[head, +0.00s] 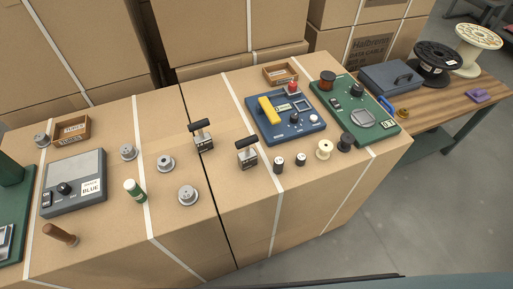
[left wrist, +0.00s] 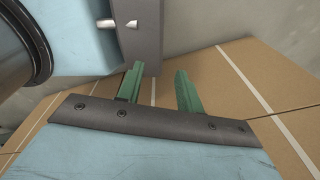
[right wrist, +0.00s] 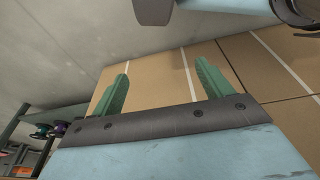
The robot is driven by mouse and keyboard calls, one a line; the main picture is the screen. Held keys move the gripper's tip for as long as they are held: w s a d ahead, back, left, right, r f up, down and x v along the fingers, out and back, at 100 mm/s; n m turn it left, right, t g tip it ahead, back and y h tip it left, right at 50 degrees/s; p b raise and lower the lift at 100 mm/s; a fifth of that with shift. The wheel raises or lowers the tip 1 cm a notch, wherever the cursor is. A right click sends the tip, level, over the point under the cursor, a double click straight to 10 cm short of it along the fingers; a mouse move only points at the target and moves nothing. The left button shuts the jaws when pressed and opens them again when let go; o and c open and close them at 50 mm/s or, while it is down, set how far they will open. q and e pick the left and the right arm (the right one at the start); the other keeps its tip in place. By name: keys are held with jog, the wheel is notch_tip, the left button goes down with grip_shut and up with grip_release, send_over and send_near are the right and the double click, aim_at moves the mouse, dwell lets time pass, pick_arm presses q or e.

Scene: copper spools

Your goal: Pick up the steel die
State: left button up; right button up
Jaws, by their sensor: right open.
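Several round grey metal pieces with raised hubs lie on the cardboard-covered top: one at the front (head: 187,196), one behind it (head: 166,163), one farther back (head: 128,152) and one at far left (head: 42,140). Two metal blocks with black T-handles stand near the middle, a left block (head: 204,143) and a right block (head: 248,158). I cannot tell which is the steel die. My left gripper (left wrist: 159,85) is open and empty in the left wrist view. My right gripper (right wrist: 161,82) is open and empty in the right wrist view. Neither gripper shows in the head view.
A grey scale-like box (head: 75,170), a green-white bottle (head: 135,191) and a brown peg (head: 60,234) stand at left. A blue panel (head: 270,128) and a green panel (head: 375,128) lie at right, with small spools before them. Stacked cartons (head: 225,35) block the back.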

jog(key=w+a+r+t, duration=0.2)
jog(key=w+a+r, duration=0.3)
jog(key=w+r, duration=0.35)
jog(key=n+t+y+p, duration=0.2)
jog(key=t+y, duration=0.3)
jog(key=t, duration=0.2)
send_near(248, 143)
jog(key=shift+t, duration=0.3)
jog(key=x, duration=0.3)
jog(key=b+x, duration=0.1)
jog(key=x, duration=0.2)
jog(key=shift+a+f, duration=0.3)
jog(key=shift+a, duration=0.15)
jog(key=shift+w+a+f, duration=0.2)
jog(key=shift+w, duration=0.3)
jog(key=x, duration=0.1)
jog(key=b+x, duration=0.1)
jog(key=x, duration=0.2)
jog(key=shift+w+d+f, duration=0.1)
jog(key=shift+d+f, duration=0.2)
jog(key=shift+d, duration=0.05)
jog(key=shift+w+a+f, duration=0.2)
jog(key=shift+w+a, duration=0.05)
jog(key=shift+w, duration=0.25)
jog(key=c, duration=1.5)
pick_arm(q)
jog(key=shift+s+d, duration=0.2)
jog(key=shift+s, duration=0.1)
pick_arm(e)
jog(key=shift+r, duration=0.2)
